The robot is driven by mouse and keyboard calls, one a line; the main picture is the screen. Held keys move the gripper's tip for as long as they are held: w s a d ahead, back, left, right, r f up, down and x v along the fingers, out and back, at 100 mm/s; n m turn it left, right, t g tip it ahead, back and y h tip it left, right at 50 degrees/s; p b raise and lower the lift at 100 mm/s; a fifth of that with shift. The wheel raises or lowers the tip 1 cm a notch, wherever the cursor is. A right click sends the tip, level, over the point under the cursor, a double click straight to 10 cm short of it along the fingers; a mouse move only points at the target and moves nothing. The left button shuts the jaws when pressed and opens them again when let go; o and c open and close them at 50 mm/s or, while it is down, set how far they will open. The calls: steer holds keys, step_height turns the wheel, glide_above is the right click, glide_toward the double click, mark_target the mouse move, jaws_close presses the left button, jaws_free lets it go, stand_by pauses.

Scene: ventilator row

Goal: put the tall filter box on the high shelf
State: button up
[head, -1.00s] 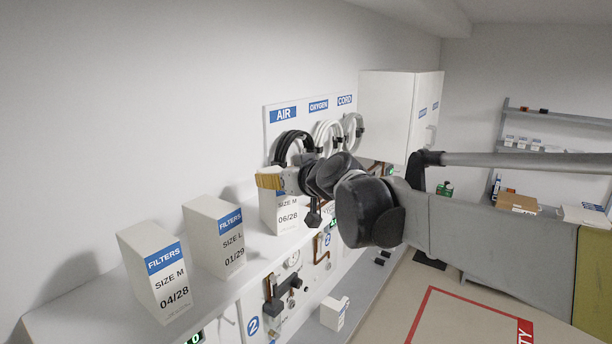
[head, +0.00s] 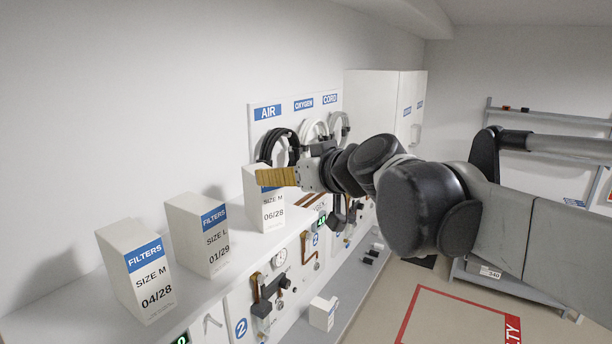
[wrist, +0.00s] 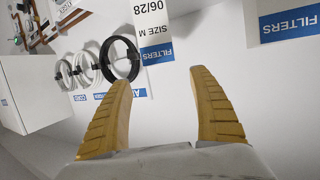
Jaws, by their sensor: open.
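Three white filter boxes with blue bands stand upright in a row on the high shelf (head: 205,298). The nearest box (head: 137,270) reads SIZE M 04/28, the middle box (head: 198,235) SIZE L 01/29, and the far box (head: 264,213) SIZE M 06/28. My gripper (head: 275,177) is open, with its yellow fingers in front of the far box's upper part, hiding its band. In the wrist view, the far box (wrist: 150,28) is beyond the open fingertips (wrist: 160,78), with nothing between them. Another filter box (wrist: 289,20) shows at top right.
A smaller white box (head: 322,313) stands on the lower counter. Hoses (head: 280,148) hang on the labelled wall panel beyond the far box, with a white cabinet (head: 372,112) behind. A grey rack (head: 512,108) stands at the back right.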

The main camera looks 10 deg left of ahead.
steer(key=s+d+f+m+g+h, duration=0.1)
steer(key=s+d+f+m+h, duration=0.2)
steer(key=s+d+f, duration=0.7)
steer(key=s+d+f+m+g+h, duration=0.1)
steer(key=s+d+f+m+h, duration=0.3)
steer(key=d+f, duration=0.6)
steer(key=s+d+f+m+g+h, duration=0.1)
steer(key=s+d+f+m+h, duration=0.15)
steer(key=s+d+f, duration=0.6)
steer(key=d+f+b, duration=0.2)
steer(key=f+b, duration=1.5)
steer(key=b, duration=0.2)
steer(key=d+f+b, duration=0.2)
steer(key=f+b, duration=1.6)
steer(key=b, duration=0.1)
steer(key=shift+s+d+f+h, duration=0.25)
steer(key=shift+d+f+h, duration=0.05)
steer(key=shift+d+h, duration=0.15)
steer(key=shift+n, duration=0.25)
